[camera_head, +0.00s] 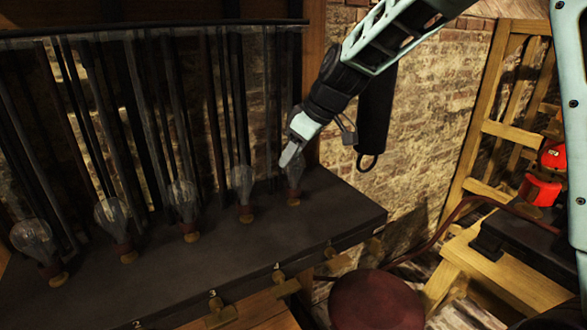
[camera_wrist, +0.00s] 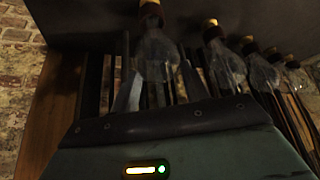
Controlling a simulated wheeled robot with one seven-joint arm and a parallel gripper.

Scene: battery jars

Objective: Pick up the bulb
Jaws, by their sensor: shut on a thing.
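A row of clear glass bulbs with dark reddish bases and brass-coloured ends stands on a dark shelf (camera_head: 150,275) in the head view. The rightmost bulb (camera_head: 296,178) is at my gripper (camera_head: 291,157), which comes down from the upper right. In the wrist view, that bulb (camera_wrist: 156,52) appears upside down between the two fingers of my gripper (camera_wrist: 158,72). The fingers are shut on its glass. Its base still appears at the shelf surface; I cannot tell whether there is a small gap. The fingers partly hide its glass.
Several other bulbs, including the neighbouring one (camera_head: 241,183), stand to the left. Thin dark rods and clear tubes rise behind them. A round dark-red stool seat (camera_head: 376,301) is below right, and a wooden ladder-like frame (camera_head: 492,130) stands at right.

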